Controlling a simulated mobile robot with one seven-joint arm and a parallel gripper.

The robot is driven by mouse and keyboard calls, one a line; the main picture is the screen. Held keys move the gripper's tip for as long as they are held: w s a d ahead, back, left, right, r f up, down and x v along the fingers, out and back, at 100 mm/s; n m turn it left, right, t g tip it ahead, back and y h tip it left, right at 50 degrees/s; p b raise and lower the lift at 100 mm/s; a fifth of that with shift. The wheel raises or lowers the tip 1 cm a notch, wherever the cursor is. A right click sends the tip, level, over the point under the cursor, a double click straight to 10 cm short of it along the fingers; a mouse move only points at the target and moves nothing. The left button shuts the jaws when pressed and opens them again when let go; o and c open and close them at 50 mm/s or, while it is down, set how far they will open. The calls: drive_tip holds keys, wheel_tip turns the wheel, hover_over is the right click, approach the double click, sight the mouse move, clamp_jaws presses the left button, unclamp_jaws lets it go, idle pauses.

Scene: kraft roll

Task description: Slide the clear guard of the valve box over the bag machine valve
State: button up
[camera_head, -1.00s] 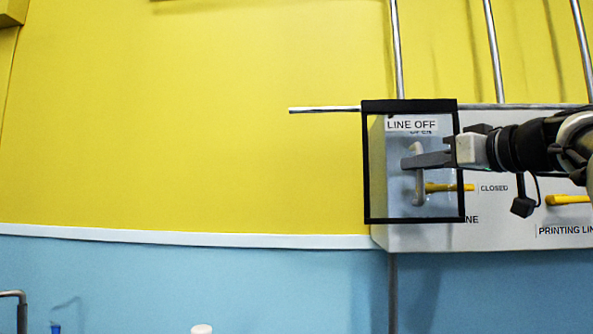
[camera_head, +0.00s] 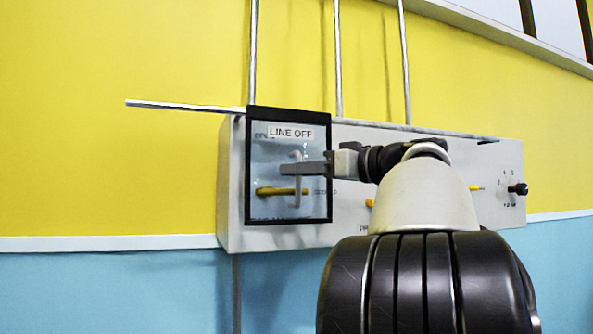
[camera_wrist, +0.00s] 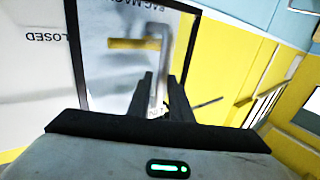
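The clear guard (camera_head: 312,207) is a see-through panel in a black frame, labelled LINE OFF, on the front left of the grey valve box (camera_head: 236,233). The yellow bag machine valve lever (camera_head: 270,191) lies horizontal behind the panel, within the frame. It also shows through the guard in the wrist view (camera_wrist: 122,43), with part of the BAG MACHINE lettering. My gripper (camera_head: 302,168) is at the guard's grey upright handle (camera_head: 296,190). In the wrist view my gripper (camera_wrist: 160,80) has its dark fingers on both sides of the handle (camera_wrist: 165,45).
A metal rail (camera_head: 180,106) sticks out left of the box at its top. Upright pipes (camera_head: 338,60) rise behind the box. The wall left of the box is clear.

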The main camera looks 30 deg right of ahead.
drive_tip(key=v, duration=1.7)
drive_tip(key=shift+s, duration=0.25)
drive_tip(key=shift+d, duration=0.15)
